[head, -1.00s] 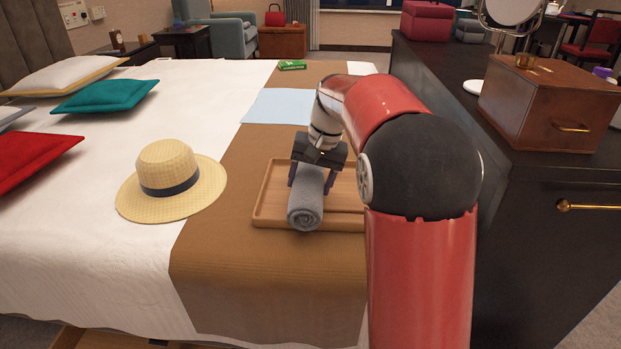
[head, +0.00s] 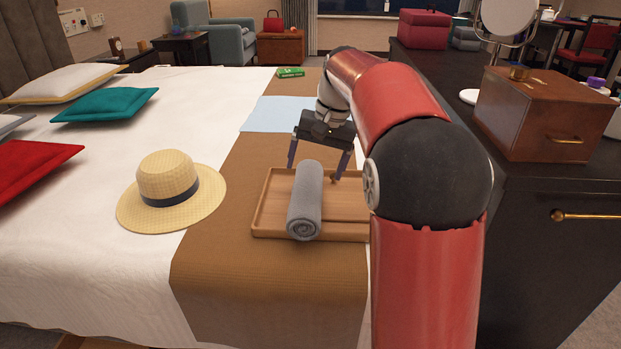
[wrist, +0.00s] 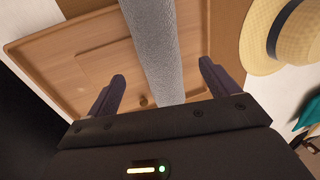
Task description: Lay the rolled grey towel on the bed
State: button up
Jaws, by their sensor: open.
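The rolled grey towel (head: 305,203) lies lengthwise across the wooden tray (head: 268,213), which rests on the brown runner of the bed (head: 225,105). My gripper (head: 314,174) is open above the far end of the towel, with a finger to each side and apart from it. In the wrist view the towel (wrist: 154,45) runs between the open fingers of my gripper (wrist: 164,92), and the tray (wrist: 60,60) lies below. My arm hides the tray's right end in the head view.
A straw hat (head: 168,190) sits on the bed left of the tray. Cushions (head: 105,98) are at the left. A dark cabinet with a wooden box (head: 545,110) stands at the right.

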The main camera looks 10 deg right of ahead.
jog(key=v, duration=0.5)
jog(key=s+a+n+t+h, duration=0.1)
jog(key=s+a+t, duration=0.1)
jog(key=s, duration=1.2)
jog(key=s+f+n+t, duration=0.1)
jog(key=s+f, duration=0.3)
jog(key=s, duration=0.3)
jog(key=s+f+n+t+h+p, duration=0.1)
jog(key=s+f, duration=0.3)
jog(key=s, duration=0.3)
jog(key=shift+a+f+n+t+h, duration=0.3)
jog(key=shift+a+t, duration=0.1)
jog(key=shift+a, duration=0.05)
